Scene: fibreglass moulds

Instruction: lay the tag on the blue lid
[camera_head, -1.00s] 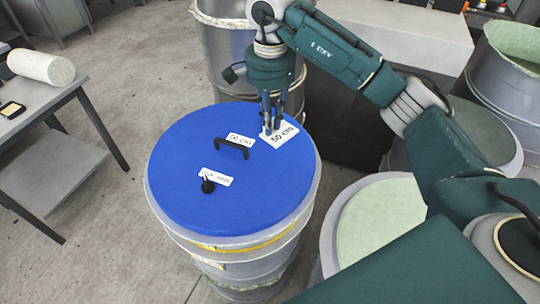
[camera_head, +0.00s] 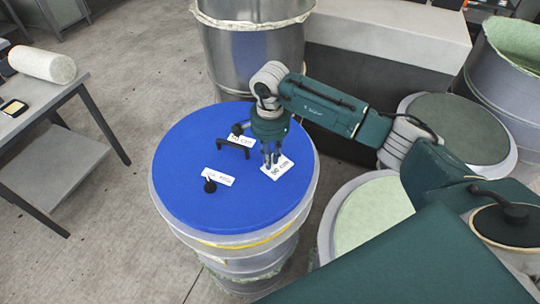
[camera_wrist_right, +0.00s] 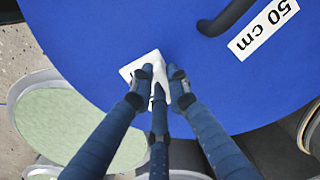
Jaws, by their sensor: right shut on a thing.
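The blue lid (camera_head: 195,200) closes a round drum and also fills much of the right wrist view (camera_wrist_right: 90,30). It has a black handle (camera_head: 233,143) and a small black knob (camera_head: 210,186). My right gripper (camera_head: 270,163) points down over the lid's right part, right of the handle. It is shut on the white tag (camera_head: 283,169), which bears black print. In the right wrist view the fingers (camera_wrist_right: 160,80) partly cover the tag (camera_wrist_right: 139,64). I cannot tell whether the tag touches the lid. My left gripper is not in view.
White labels lie on the lid, one by the knob (camera_head: 220,176) and one by the handle (camera_wrist_right: 262,27). A grey metal drum (camera_head: 250,55) stands behind. A pale green-topped drum (camera_head: 368,215) stands at the right. A grey table (camera_head: 60,95) with a white roll (camera_head: 42,65) is at the left.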

